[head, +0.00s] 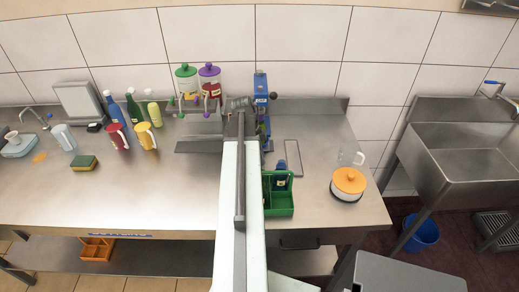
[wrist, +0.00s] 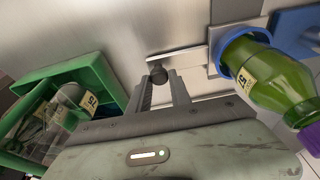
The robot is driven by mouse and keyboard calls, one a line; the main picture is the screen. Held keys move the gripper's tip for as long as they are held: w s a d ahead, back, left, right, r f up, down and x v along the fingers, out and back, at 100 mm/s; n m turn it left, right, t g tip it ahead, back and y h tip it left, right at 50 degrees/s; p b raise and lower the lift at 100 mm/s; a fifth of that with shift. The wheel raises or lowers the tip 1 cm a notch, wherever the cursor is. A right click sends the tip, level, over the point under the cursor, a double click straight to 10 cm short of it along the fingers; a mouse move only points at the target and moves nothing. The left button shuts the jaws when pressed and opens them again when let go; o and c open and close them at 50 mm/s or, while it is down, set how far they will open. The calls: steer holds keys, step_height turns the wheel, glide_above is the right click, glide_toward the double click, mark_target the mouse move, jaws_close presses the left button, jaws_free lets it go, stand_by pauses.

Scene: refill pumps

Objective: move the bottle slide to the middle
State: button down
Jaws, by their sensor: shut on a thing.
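My gripper (wrist: 161,82) is shut on a dark round knob (wrist: 158,72) in the wrist view. The knob sits at the end of a flat metal strip, the bottle slide (wrist: 182,57). The slide runs right to a blue ring holder around a green bottle (wrist: 275,82) with a yellow label and a purple cap. The bottle lies to the right of my gripper, apart from the fingers. In the head view my arm covers most of this area, and the fingertips and knob are hidden.
A green caddy (head: 280,203) stands right of my arm and also shows in the wrist view (wrist: 100,70). A blue pump stand (head: 261,88) is behind my arm. A jar with an orange lid (head: 349,181) stands farther right.

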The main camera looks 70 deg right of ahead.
steer(key=shift+w+a, duration=0.4)
steer(key=shift+w, duration=0.5)
steer(key=shift+w+a, duration=0.4)
steer(key=shift+w, duration=0.5)
steer(key=shift+w+a, duration=0.4)
steer(key=shift+w, duration=0.6)
steer(key=shift+w+a, duration=0.3)
steer(key=shift+w, duration=0.35)
steer(key=shift+w+a, duration=0.25)
steer(key=shift+w, duration=0.45)
steer(key=shift+w+a, duration=0.3)
steer(key=shift+w, duration=0.35)
steer(key=c, duration=1.1)
jaws_free()
steer(key=shift+d, duration=0.1)
steer(key=shift+r, duration=0.15)
steer(key=p+v, duration=0.7)
steer(key=shift+r, duration=0.25)
